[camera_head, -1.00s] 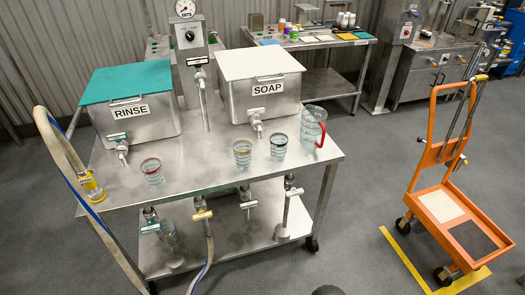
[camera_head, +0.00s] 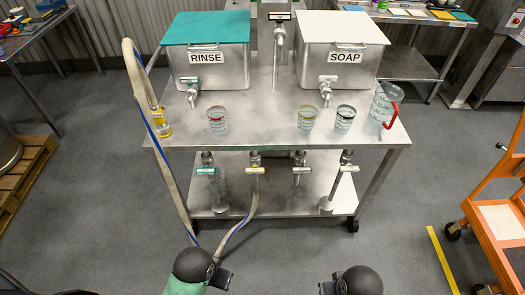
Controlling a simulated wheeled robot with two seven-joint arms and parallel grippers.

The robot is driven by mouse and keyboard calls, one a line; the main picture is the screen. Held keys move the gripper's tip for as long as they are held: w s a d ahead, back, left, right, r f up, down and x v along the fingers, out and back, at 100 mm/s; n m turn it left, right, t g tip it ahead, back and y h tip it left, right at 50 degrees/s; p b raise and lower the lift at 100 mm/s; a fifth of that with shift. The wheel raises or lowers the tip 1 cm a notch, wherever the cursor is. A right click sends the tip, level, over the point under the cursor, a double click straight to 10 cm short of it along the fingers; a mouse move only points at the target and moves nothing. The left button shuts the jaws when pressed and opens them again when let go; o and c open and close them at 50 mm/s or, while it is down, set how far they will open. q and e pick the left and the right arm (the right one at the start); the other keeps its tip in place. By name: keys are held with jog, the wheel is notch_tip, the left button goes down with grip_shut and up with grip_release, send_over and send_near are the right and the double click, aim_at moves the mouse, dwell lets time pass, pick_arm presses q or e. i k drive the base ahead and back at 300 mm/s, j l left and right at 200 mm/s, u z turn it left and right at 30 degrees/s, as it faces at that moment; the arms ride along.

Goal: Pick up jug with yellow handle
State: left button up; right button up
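No jug with a plainly yellow handle shows. A clear jug with a red handle (camera_head: 384,105) stands upright at the right end of the steel table (camera_head: 265,125). Clear cups with a red rim (camera_head: 217,120), a yellow rim (camera_head: 306,119) and a black rim (camera_head: 344,119) stand along the front of the tabletop. A small clear vessel with yellow parts (camera_head: 162,124) is at the table's left end beside a hose; I cannot tell what it is. Rounded dark parts of my two arms show at the bottom edge, well short of the table. Neither gripper's fingers are in view.
A RINSE tank with teal lid (camera_head: 208,55) and a SOAP tank with white lid (camera_head: 340,50) stand at the table's back. A hose (camera_head: 150,115) hangs at its left. An orange cart (camera_head: 498,220) is right, a wooden pallet (camera_head: 25,185) left. The floor in front is clear.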

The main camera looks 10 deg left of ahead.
aim_at(221, 175)
jog(key=j+z, duration=0.3)
jog(key=j, duration=1)
jog(key=i, duration=0.05)
